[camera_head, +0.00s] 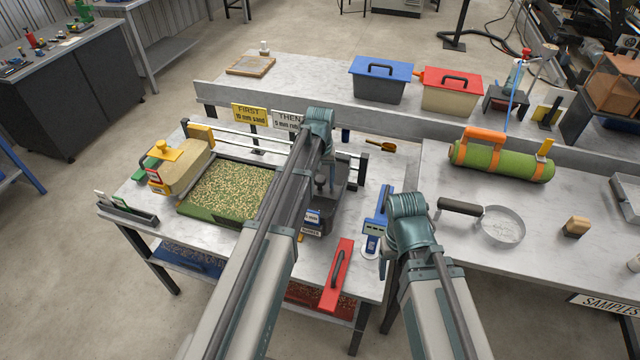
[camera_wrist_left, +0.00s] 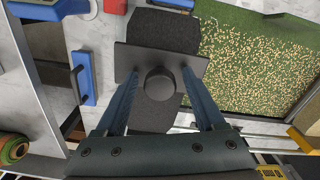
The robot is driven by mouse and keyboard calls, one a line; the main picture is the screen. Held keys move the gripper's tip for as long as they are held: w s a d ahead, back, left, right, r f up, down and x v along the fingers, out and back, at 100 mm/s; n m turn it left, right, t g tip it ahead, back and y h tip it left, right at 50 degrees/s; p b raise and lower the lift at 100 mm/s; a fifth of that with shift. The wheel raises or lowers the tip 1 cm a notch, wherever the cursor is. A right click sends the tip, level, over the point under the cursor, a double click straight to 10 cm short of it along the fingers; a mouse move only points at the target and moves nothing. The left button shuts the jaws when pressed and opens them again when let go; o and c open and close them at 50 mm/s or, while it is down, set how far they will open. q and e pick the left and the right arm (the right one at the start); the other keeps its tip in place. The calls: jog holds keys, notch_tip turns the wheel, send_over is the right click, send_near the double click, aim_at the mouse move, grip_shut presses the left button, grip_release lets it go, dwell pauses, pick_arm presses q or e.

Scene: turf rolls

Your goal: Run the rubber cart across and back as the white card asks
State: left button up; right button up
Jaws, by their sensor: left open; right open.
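The dark rubber cart (camera_head: 340,200) stands at the right end of the turf tray; its front label reads RUBBER. In the left wrist view its black round knob (camera_wrist_left: 160,82) sits on a dark plate between the open fingers of my left gripper (camera_wrist_left: 161,72). A gap to each finger seems to show. In the head view my left arm hides part of the cart. The white card (camera_head: 289,119) reads THEN 5 mm and a partly hidden word. The yellow card (camera_head: 250,115) reads FIRST 10 mm sand.
The turf (camera_head: 228,192) is strewn with pale granules. The tan sand cart (camera_head: 178,168) is at its left end. A white rail (camera_head: 240,142) runs behind. A green roll (camera_head: 500,161) lies at right.

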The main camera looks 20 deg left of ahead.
pick_arm(q)
grip_shut()
dwell(1.4)
